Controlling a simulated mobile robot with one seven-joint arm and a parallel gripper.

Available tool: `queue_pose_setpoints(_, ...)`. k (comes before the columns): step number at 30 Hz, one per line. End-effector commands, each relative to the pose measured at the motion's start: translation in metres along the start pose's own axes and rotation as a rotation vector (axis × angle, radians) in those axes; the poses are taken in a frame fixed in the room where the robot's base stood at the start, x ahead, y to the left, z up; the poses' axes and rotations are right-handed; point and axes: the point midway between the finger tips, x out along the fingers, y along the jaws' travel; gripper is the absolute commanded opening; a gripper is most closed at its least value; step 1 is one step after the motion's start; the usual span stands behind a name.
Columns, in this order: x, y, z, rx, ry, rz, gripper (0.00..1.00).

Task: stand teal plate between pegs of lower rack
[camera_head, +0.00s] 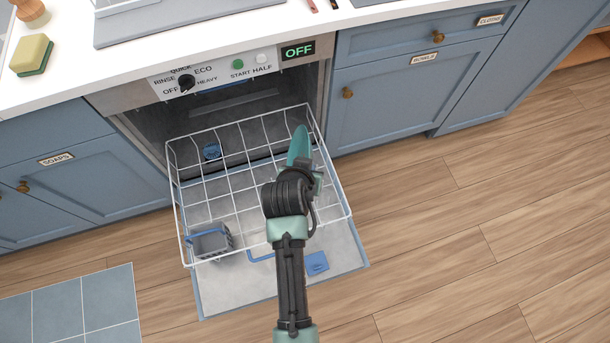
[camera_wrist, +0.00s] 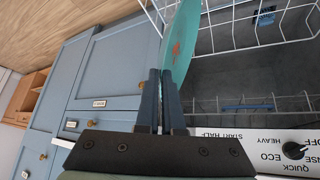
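The teal plate (camera_head: 300,146) is held on edge above the right part of the lower rack in the head view. In the wrist view the teal plate (camera_wrist: 182,45) rises from between my fingers, close to the rack's white wires. My gripper (camera_head: 303,176) is shut on the plate's edge; its two dark fingers also show in the wrist view (camera_wrist: 164,100). The lower rack (camera_head: 236,188) is a white wire basket pulled out over the open dishwasher door. I cannot tell whether the plate touches the rack, and separate pegs are hard to make out.
A grey cutlery basket (camera_head: 211,241) sits at the rack's front left. The dishwasher door (camera_head: 235,287) lies open below. The control panel with its OFF display (camera_head: 298,50) is above the opening. Blue cabinets (camera_head: 400,85) stand to the right; the floor there is clear.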

Motion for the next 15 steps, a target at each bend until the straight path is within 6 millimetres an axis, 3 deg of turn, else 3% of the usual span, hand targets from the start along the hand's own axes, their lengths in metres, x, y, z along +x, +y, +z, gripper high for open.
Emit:
queue_pose_setpoints(1,0.023,-0.004,0.01,-0.106,0.034,0.017,0.0)
queue_pose_setpoints(4,0.041,-0.005,0.012,-0.26,0.094,0.04,0.0)
queue_pose_setpoints(9,0.054,-0.008,0.012,-0.375,0.148,0.051,0.0)
queue_pose_setpoints(15,0.058,-0.008,0.014,-0.39,0.157,0.052,0.0)
